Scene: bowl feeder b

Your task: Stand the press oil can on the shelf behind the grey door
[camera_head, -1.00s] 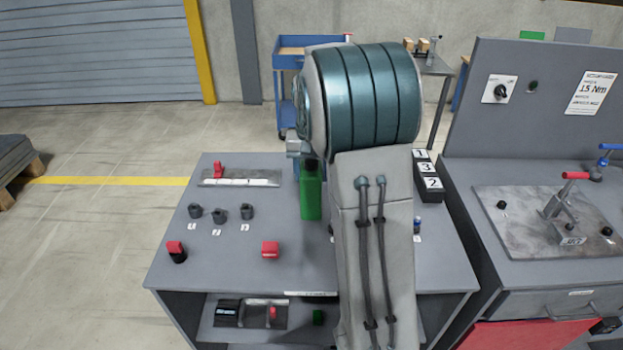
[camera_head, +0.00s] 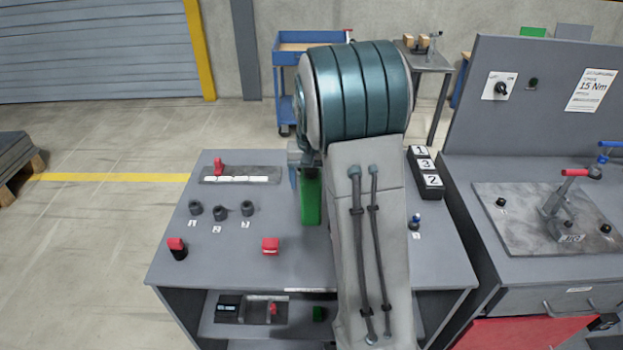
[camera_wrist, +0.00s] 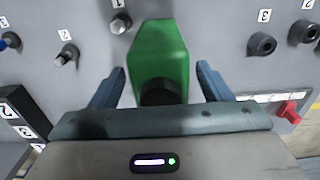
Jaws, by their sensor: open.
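The green can (camera_head: 311,203), with a black cap, stands upright on the grey bench, left of my forearm. In the wrist view, the green can (camera_wrist: 161,48) lies between the two blue-grey fingers of my gripper (camera_wrist: 160,70), with its cap towards the palm. The fingers are spread, and a gap shows on each side of the can. In the head view, a finger shows at the can's left and my arm hides most of the gripper. An open shelf (camera_head: 215,333) shows below the bench top; I cannot make out a grey door.
Several black knobs (camera_head: 220,211), a red-capped switch (camera_head: 177,248) and a red block (camera_head: 270,246) are on the bench top (camera_head: 225,275). A numbered black block (camera_head: 426,173) is at right. A panelled bench with a red-handled clamp (camera_head: 565,200) adjoins. Open floor lies left.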

